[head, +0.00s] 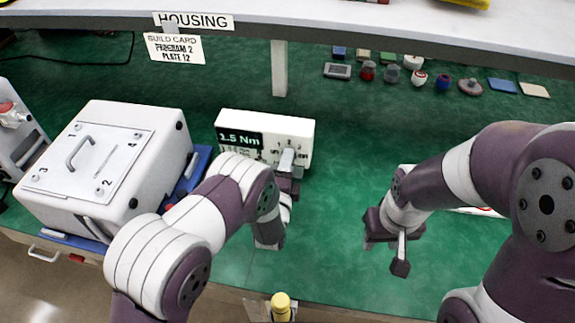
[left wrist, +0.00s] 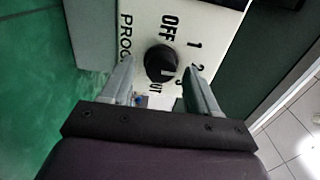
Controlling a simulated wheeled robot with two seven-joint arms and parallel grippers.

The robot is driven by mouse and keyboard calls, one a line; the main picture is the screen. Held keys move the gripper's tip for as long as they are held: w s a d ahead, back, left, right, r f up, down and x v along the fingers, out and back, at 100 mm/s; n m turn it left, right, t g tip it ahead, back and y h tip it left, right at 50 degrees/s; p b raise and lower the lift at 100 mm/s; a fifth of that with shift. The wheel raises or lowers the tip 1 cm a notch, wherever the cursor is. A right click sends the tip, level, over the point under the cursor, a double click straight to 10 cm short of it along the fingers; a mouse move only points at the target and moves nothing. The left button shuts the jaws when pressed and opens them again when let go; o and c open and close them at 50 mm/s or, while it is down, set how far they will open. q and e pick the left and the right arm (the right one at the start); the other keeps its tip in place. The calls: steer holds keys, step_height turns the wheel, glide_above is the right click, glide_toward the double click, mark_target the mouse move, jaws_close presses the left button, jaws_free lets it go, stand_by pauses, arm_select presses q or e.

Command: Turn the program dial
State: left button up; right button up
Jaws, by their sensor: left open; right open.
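The white controller box (head: 296,128) stands on the green bench top and its display reads 1.5 Nm. In the left wrist view its front panel (left wrist: 200,25) carries a round black program dial (left wrist: 161,63) with the marks OFF, 1, 2 and 3 around it. The dial's pointing direction is too small to read surely. My left gripper (head: 288,160) is at the box's front and hides part of it. In the left wrist view my left gripper (left wrist: 160,68) is open, with the dial between its fingertips; contact cannot be told. My right gripper (head: 402,262) is open and empty over the bench, right of the box.
A build card (head: 174,48) under the shelf (head: 350,25) reads PROGRAM 2, PLATE 12. A white housing (head: 105,165) with a numbered plate stands at left on a blue base. Several small parts lie at the back right. A yellow-capped item (head: 281,302) is at the front edge.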

arm_select(q)
steer(key=s+a+b, duration=0.1)
steer(key=s+a, duration=0.1)
steer(key=s, duration=1)
steer(key=shift+s+a, duration=0.2)
steer(key=shift+s, duration=0.05)
